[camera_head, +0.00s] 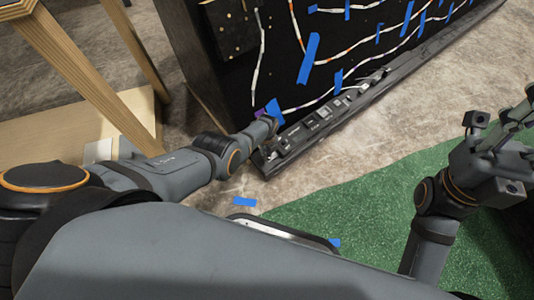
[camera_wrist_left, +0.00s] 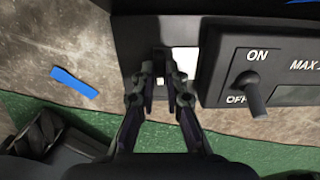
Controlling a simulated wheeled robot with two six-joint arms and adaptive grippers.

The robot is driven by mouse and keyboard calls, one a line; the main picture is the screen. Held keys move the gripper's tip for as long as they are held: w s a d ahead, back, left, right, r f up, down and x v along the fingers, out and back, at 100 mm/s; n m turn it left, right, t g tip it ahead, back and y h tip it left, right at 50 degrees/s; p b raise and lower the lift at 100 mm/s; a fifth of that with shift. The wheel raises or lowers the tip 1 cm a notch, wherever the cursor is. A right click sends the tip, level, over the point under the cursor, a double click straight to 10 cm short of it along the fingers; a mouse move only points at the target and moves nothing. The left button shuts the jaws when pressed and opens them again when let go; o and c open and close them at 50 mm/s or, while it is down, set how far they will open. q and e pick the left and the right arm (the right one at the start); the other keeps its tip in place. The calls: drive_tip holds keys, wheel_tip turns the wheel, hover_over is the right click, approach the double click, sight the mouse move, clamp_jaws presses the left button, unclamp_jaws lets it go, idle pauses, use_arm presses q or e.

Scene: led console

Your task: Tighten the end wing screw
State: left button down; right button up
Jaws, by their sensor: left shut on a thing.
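The black console (camera_head: 300,140) lies as a long bar along the foot of a dark panel. Its near end also shows in the left wrist view (camera_wrist_left: 130,32), with a white patch and an ON/OFF toggle switch (camera_wrist_left: 252,92) to the right. My left gripper (camera_wrist_left: 160,80) is at this end, its two fingers close together on a small dark piece, the end wing screw (camera_wrist_left: 160,62). The screw is mostly hidden by the fingertips. In the head view my left gripper (camera_head: 270,116) is small and partly hidden by its wrist. My right gripper (camera_head: 508,122) is raised at the right edge, away from the console; its finger gap is unclear.
The dark panel (camera_head: 215,60) behind the console carries light strips and blue tape. A wooden table frame (camera_head: 95,75) stands at the left. Blue tape (camera_head: 245,201) lies on the stone floor, beside a green mat (camera_head: 370,205).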

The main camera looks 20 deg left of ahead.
use_arm(q)
drive_tip(key=shift+d+r, duration=0.1)
idle(0.4)
drive_tip(key=c, duration=1.4)
unclamp_jaws()
drive_tip(key=shift+r, duration=0.1)
wheel_tip(320, 180, up, 12)
drive_tip(key=shift+f, duration=0.1)
